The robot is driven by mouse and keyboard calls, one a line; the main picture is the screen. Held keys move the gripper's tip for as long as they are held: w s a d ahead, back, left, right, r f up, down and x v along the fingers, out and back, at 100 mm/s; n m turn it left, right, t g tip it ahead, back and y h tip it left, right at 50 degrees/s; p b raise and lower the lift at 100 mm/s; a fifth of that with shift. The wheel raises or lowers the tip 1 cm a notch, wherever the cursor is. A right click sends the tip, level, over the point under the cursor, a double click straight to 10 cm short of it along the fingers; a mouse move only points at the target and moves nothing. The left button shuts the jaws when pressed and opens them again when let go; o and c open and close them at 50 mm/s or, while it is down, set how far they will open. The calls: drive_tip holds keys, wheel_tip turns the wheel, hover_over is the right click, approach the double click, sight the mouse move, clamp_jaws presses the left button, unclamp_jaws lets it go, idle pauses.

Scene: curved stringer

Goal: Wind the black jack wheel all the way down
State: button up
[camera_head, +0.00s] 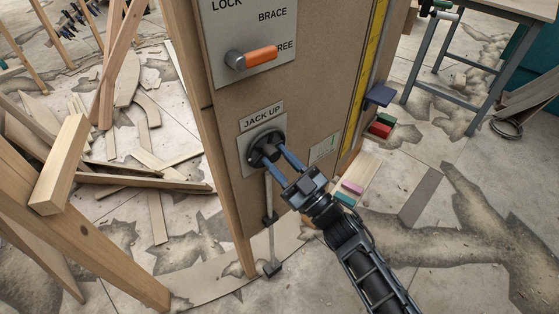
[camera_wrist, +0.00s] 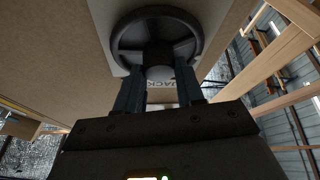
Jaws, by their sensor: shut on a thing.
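The black jack wheel (camera_head: 265,146) is mounted on a grey plate marked "JACK UP" (camera_head: 262,116) on the brown panel. In the wrist view the wheel (camera_wrist: 126,38) shows as a dark round rim with a thick hub in the middle. My gripper (camera_head: 272,156) reaches in from the lower right, and its two blue fingers are shut on the wheel's hub. The fingers also show in the wrist view (camera_wrist: 158,82), one on each side of the hub. A thin rod (camera_head: 270,225) runs down from below the wheel to a dark foot (camera_head: 272,268) near the floor.
An orange lever (camera_head: 260,56) sticks out above on the plate marked "LOCK", "BRACE" and a partly hidden word. Coloured blocks (camera_head: 380,126) lie right of the panel. Bare floor (camera_head: 470,240) is at lower right.

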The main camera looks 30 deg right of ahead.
drive_tip(key=shift+n+g+y, duration=0.4)
drive_tip(key=shift+n+y, duration=0.2)
drive_tip(key=shift+n, duration=1)
drive_tip(key=o, duration=1)
drive_tip(key=shift+o, duration=0.2)
drive_tip(key=v, duration=0.7)
drive_tip(key=shift+s+d+b, duration=0.2)
drive_tip(key=shift+s+b, duration=0.15)
drive_tip(key=shift+f, duration=0.15)
